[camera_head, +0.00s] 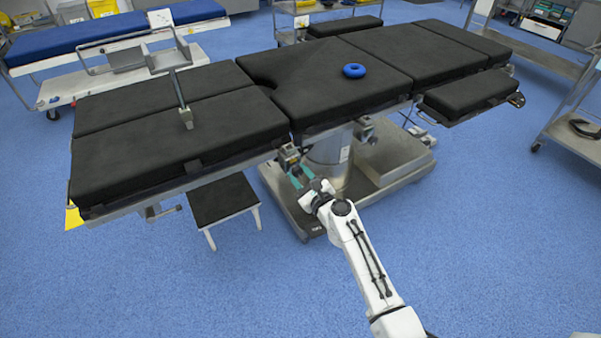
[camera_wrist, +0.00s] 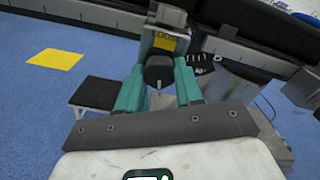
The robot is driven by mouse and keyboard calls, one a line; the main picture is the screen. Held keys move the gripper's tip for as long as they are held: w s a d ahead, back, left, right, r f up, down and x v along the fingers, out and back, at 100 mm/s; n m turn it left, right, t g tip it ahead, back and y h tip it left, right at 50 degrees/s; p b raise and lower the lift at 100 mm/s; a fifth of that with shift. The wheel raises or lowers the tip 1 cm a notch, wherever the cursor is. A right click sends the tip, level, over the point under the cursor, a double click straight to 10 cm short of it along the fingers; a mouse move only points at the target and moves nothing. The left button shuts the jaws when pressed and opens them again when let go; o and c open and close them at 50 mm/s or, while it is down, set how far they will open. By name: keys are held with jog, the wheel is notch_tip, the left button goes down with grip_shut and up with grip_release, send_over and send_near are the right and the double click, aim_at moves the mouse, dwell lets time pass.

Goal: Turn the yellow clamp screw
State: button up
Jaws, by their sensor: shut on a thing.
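The clamp (camera_head: 289,156) sits on the side rail of the operating table, at the table's near side. In the wrist view the clamp's grey body (camera_wrist: 165,18) carries a yellow label (camera_wrist: 165,42) with dark lettering, too small to read surely. Below the label is the dark rounded knob of the clamp screw (camera_wrist: 158,72). My gripper (camera_head: 299,177) reaches up to the clamp from the front. Its two teal fingers (camera_wrist: 159,78) stand on either side of the knob and are shut on it. In the head view the knob is too small to make out.
The operating table (camera_head: 225,125) has black pads above the clamp, with a blue ring (camera_head: 354,70) on top. A black step stool (camera_head: 222,199) stands left of my gripper. A yellow sheet (camera_wrist: 54,59) lies further left. The blue floor in front is clear.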

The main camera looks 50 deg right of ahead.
jog(key=m+p, duration=0.2)
jog(key=m, duration=0.4)
jog(key=shift+f, duration=0.2)
jog(key=shift+a+m, duration=0.1)
jog(key=shift+m, duration=0.2)
jog(key=o, duration=1)
jog(key=shift+r, duration=0.1)
jog(key=shift+o, duration=0.2)
jog(key=v, duration=1)
jog(key=shift+s, duration=0.4)
